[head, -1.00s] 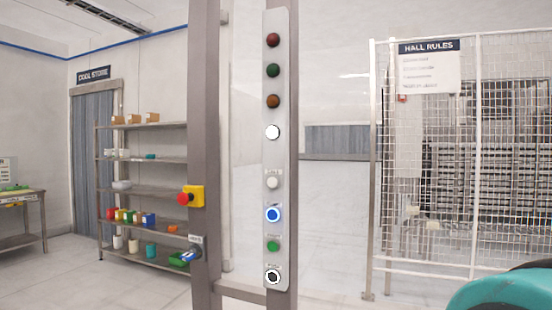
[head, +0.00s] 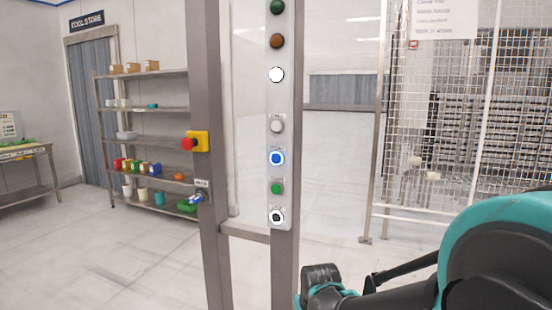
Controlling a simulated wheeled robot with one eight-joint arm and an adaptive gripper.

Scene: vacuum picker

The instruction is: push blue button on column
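The blue button (head: 277,158) sits on the light panel (head: 285,110) that runs down the grey column (head: 284,265). It has a pale ring and lies between a white button (head: 277,125) above and a green button (head: 277,188) below. A dark button (head: 277,216) is at the panel's bottom. My teal and black arm enters at the lower right. A dark end part of it shows just right of the column's lower part, below and apart from the panel. My gripper's fingers cannot be made out.
A red and yellow stop button (head: 197,142) is on the left post (head: 208,70). Shelves (head: 150,170) with small bins stand behind at left. A wire mesh fence (head: 436,110) stands at right. The floor between column and fence looks clear.

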